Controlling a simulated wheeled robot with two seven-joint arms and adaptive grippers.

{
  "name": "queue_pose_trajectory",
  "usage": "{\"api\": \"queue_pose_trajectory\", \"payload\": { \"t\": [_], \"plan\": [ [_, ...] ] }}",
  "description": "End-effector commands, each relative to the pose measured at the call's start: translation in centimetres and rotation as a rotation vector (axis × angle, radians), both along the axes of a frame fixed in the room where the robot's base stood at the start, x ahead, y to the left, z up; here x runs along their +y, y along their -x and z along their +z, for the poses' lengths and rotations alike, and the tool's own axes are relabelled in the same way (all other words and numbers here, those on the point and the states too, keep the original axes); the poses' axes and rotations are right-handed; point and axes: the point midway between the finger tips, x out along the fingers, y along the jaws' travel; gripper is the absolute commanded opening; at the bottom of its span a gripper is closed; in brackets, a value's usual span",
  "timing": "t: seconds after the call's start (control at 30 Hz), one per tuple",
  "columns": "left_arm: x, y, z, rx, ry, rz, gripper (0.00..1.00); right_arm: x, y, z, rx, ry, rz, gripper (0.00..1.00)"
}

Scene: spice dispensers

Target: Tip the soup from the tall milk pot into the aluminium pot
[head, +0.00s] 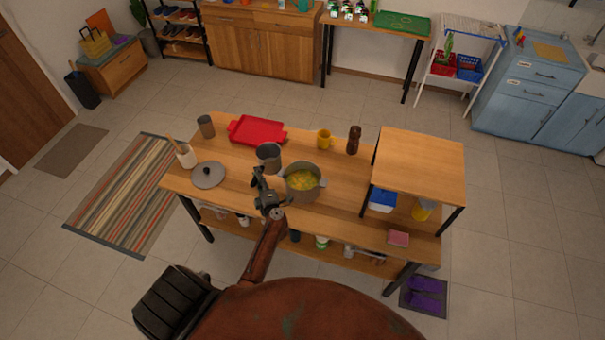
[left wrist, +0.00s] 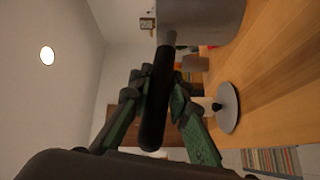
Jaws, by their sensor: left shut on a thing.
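The tall milk pot (head: 268,153), a grey metal pot, stands upright by the middle of the table. Its dark handle (left wrist: 156,105) points toward me, and its grey wall (left wrist: 205,20) fills the top of the left wrist view. My left gripper (head: 265,190) is shut on this handle, with a finger on each side. I cannot tell whether the milk pot touches the table or what is inside it. The aluminium pot (head: 302,190) stands just to its right, with yellow soup (head: 302,180) showing in it. My right gripper is not in view.
A grey lid (head: 208,176) and a utensil holder (head: 186,158) are on the left. A red tray (head: 257,131), yellow mug (head: 324,139) and brown mill (head: 354,140) stand behind. A raised wooden shelf (head: 420,165) covers the right end. Bare tabletop lies right of the aluminium pot.

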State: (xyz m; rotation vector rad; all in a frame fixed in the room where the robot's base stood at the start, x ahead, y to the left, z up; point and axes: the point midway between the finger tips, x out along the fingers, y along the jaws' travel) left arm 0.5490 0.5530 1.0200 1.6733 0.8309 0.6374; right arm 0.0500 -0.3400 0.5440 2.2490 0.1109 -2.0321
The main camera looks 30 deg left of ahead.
Motion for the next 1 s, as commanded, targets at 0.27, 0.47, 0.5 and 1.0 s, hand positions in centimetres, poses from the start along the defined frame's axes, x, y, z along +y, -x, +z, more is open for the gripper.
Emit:
{"api": "queue_pose_trajectory", "payload": {
  "t": [0.27,0.47,0.5,1.0],
  "plan": [
    [0.0,-0.1,3.0,-0.005,0.002,0.000,0.00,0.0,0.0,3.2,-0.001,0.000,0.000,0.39],
    [0.0,-0.1,5.0,-0.004,0.001,-0.001,0.00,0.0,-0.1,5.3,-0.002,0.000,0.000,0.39],
    [0.0,-0.1,5.2,-0.004,0.001,-0.001,0.00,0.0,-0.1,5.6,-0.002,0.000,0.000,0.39],
    [-2.0,-1.0,5.4,-0.009,0.003,-0.004,0.00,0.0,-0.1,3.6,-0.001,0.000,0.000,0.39]
  ]
}}
